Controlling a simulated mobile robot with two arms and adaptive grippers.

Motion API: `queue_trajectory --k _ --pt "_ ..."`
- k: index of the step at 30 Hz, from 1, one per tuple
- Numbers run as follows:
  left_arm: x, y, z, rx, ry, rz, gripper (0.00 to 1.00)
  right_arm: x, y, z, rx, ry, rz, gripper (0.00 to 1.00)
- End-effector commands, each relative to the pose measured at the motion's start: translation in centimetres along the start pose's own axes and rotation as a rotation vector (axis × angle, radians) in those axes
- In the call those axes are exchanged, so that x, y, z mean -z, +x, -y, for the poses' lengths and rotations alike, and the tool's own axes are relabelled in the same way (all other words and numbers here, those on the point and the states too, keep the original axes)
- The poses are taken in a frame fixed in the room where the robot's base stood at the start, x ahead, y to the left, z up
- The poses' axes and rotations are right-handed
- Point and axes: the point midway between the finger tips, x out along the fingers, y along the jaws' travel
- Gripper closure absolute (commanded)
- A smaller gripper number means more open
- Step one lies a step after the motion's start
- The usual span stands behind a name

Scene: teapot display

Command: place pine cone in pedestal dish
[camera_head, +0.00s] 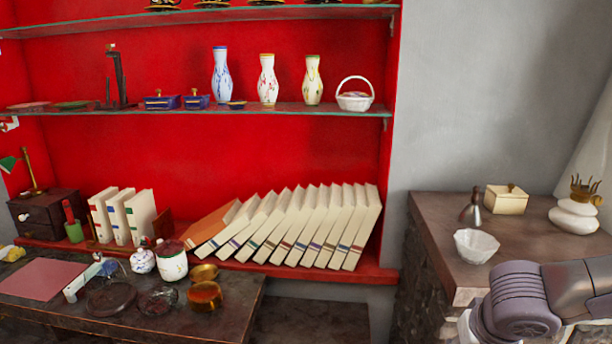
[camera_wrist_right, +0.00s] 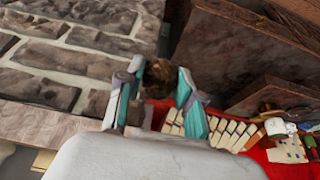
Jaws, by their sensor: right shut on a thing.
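The pine cone (camera_wrist_right: 160,74) is a rough brown lump in the right wrist view. It sits between the teal-padded fingers of my right gripper (camera_wrist_right: 158,88), which is shut on it. In the head view my right wrist comes in at the lower right, beside the stone-sided table; the fingers and cone are not clear there. A white faceted bowl (camera_head: 476,246) stands upright on that table, just above and left of my wrist in the picture. It looks like the pedestal dish, but I cannot make out its foot. My left gripper is not in view.
The stone-sided table (camera_head: 435,220) also carries a small bottle (camera_head: 472,208), a lidded cream box (camera_head: 507,200) and a white burner (camera_head: 574,215). A crowded dark desk (camera_head: 230,318) stands at left. Leaning books (camera_head: 290,228) and shelves fill the red alcove.

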Motion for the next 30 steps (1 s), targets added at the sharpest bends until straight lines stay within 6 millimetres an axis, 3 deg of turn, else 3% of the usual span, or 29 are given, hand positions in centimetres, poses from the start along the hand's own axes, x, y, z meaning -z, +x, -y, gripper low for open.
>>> queue_trajectory --k 8,12,15,21,30 --pt "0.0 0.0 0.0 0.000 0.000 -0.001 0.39 1.8 -2.2 -9.3 -0.067 0.190 -0.005 0.81" --pt "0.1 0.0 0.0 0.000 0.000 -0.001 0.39 0.7 -2.7 -14.5 -0.111 0.307 -0.003 0.81" --pt "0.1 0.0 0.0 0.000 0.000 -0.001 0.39 -0.7 -2.2 -16.7 -0.137 0.364 0.000 0.81" --pt "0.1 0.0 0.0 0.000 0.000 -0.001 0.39 -2.8 -0.7 -17.7 -0.159 0.407 0.002 0.81" --pt "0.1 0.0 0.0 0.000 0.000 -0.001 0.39 -3.4 0.1 -17.4 -0.166 0.409 -0.004 0.81"
